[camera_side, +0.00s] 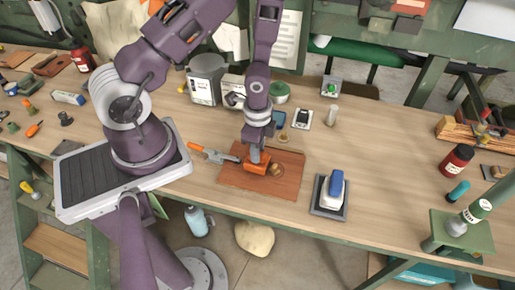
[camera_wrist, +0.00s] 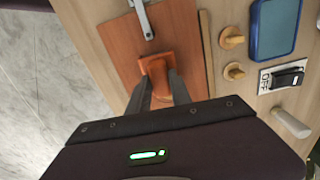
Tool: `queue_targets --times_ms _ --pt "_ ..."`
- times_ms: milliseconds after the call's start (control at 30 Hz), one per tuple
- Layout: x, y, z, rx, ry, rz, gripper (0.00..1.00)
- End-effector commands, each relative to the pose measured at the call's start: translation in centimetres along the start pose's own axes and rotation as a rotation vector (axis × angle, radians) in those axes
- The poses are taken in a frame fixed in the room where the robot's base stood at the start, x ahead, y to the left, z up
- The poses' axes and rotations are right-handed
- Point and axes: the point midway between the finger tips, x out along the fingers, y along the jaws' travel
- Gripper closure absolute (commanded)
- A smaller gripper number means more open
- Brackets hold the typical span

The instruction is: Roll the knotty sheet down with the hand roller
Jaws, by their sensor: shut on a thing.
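The reddish-brown sheet (camera_side: 288,184) lies flat at the front middle of the bench; it also shows in the wrist view (camera_wrist: 112,42). A darker brown round patch, perhaps a knot, shows on it right of my gripper. My gripper (camera_side: 256,157) points down over the sheet. Its fingers (camera_wrist: 158,88) are shut on an orange block-like tool (camera_wrist: 157,66), perhaps the hand roller, low at the sheet. Its underside is hidden, so I cannot tell whether it touches. The orange tool also shows in the side view (camera_side: 257,169).
An orange-handled tool (camera_side: 209,153) with a grey metal end overlaps the sheet's left edge. A blue-and-white tool (camera_side: 332,188) stands on a dark pad at right. Wooden knobs (camera_wrist: 232,37), a blue tray (camera_wrist: 276,28) and a switch (camera_wrist: 286,78) lie behind.

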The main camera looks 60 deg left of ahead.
Motion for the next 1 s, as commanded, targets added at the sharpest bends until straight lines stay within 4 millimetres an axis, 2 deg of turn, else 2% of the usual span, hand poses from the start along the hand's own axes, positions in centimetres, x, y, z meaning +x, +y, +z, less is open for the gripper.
queue_targets --times_ms 233,433,667,900,1000 --pt "0.2 -0.1 -0.3 0.0 0.001 -0.001 1.0" --pt "0.1 -0.2 -2.3 0.0 0.002 -0.001 1.0" --pt "0.0 -0.2 -3.1 0.001 0.001 -0.001 1.0" --pt "0.2 -0.4 -5.3 0.001 0.001 -0.001 1.0" --pt "0.2 -0.4 -5.7 0.0 0.001 0.0 1.0"
